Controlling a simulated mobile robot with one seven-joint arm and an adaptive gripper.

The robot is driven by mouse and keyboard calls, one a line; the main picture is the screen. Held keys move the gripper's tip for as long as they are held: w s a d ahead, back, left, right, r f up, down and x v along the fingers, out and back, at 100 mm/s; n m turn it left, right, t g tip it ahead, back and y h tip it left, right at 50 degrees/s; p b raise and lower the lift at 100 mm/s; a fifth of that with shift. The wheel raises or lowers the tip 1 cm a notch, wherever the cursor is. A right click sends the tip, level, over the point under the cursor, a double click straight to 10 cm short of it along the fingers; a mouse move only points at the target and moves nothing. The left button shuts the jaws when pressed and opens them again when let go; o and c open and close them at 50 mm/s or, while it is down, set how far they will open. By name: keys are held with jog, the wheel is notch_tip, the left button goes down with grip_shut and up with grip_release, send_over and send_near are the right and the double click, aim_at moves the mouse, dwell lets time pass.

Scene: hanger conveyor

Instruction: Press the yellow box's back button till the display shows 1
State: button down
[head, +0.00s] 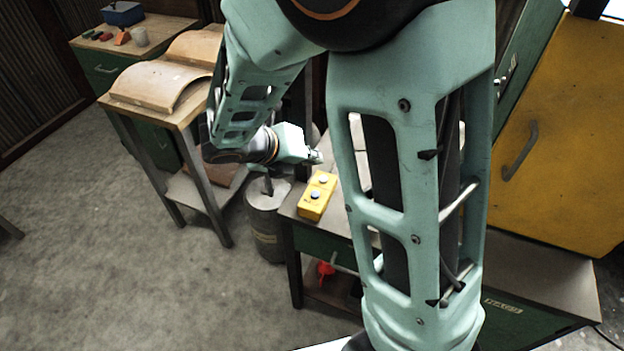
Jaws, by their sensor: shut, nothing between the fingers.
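The yellow box (316,197) sits near the left end of a bench, behind my arm's lower link. Two round grey buttons show on its top: the back button (322,179) and the front button (315,194). I cannot make out a display or any number from this view. My gripper (317,157) is shut and empty, just beyond and above the box's back end, close to the back button. I cannot tell whether it touches the box. My arm hides part of the bench to the right.
The bench top (290,207) holds the box. A grey canister (262,222) stands left of it. Further left, a wooden table carries curved tan panels (160,84). A yellow cabinet (560,130) is at the right. A red item (325,270) is below the bench top.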

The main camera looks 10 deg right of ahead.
aim_at(313, 195)
dwell(0.4)
notch_tip(313, 195, down, 8)
jog(key=b, duration=0.8)
jog(key=shift+f, duration=0.4)
jog(key=shift+f, duration=0.1)
dwell(0.8)
jog(key=shift+f, duration=0.3)
